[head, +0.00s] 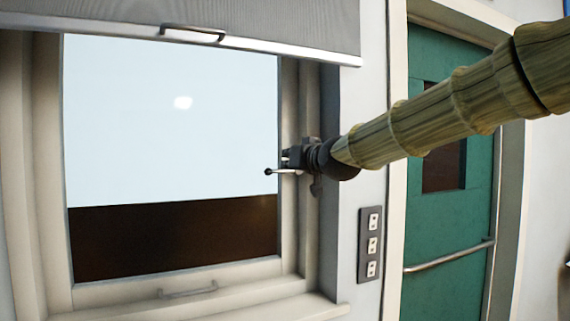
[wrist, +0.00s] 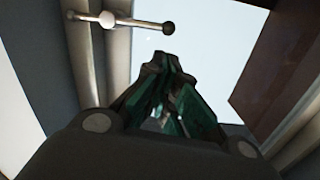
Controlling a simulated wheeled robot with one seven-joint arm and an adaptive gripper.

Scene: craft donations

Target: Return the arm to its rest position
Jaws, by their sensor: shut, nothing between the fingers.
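My arm (head: 440,110) reaches in from the upper right, wrapped in a ribbed, straw-coloured sleeve. My gripper (head: 286,156) is at its end, in front of the right side of the window frame. In the wrist view my gripper (wrist: 165,58) has its dark, green-sided fingers drawn together at the tips, with nothing held. A thin metal lever with a dark ball end (head: 269,172) shows just below the gripper. The lever also shows in the wrist view (wrist: 120,20), above and left of the fingertips and apart from them.
The window (head: 170,120) has a grey blind (head: 270,20) with a handle over its top and a pull handle (head: 188,291) on its lower rail. A switch panel (head: 370,245) is on the wall below my arm. A green door (head: 440,220) with a push bar stands at right.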

